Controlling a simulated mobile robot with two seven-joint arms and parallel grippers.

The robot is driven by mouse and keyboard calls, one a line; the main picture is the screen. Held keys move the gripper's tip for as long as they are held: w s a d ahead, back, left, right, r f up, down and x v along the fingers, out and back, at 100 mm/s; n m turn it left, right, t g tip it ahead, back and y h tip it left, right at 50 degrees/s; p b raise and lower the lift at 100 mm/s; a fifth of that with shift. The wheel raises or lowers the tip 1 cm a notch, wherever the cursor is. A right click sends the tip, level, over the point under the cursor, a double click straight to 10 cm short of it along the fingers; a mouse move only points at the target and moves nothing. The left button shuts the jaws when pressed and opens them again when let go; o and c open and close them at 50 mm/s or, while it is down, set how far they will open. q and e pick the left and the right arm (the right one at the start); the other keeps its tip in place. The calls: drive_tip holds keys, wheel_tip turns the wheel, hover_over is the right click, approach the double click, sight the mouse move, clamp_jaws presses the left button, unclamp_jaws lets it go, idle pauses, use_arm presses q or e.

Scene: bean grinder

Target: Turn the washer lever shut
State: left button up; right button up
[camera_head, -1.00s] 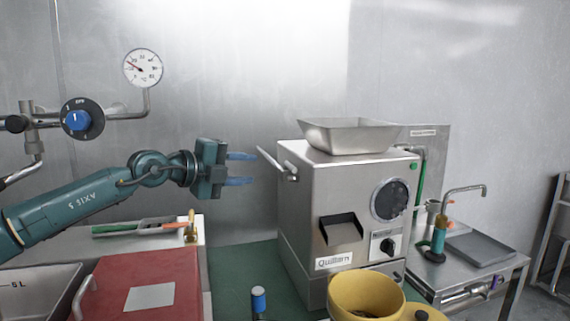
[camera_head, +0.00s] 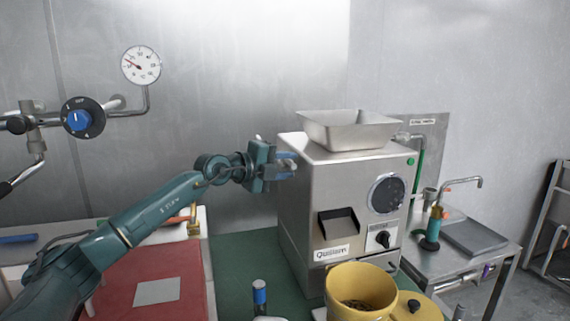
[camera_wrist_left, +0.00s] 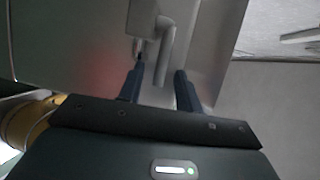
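A metal lever with a bent bar, seen in the left wrist view (camera_wrist_left: 165,55), sticks out from the left side of the boxy steel machine (camera_head: 310,240). I take it for the washer lever, though no label shows on it. My left gripper (camera_head: 287,166) is beside that side of the machine and hides most of the lever in the head view. In the left wrist view my left gripper (camera_wrist_left: 158,82) has its two dark blue fingers apart, with the lever's bar end between or just beyond the tips. I cannot tell whether they touch. My right gripper is not in view.
A steel hopper (camera_head: 349,132) tops the machine. A yellow bucket (camera_head: 361,297) stands in front. A red board (camera_head: 185,265) lies at left. A blue-knobbed valve (camera_head: 80,120) and gauge (camera_head: 141,65) are on the wall. A side table (camera_head: 485,256) with a tap is right.

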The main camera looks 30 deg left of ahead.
use_arm(q)
clamp_jaws()
idle(0.3)
idle(0.3)
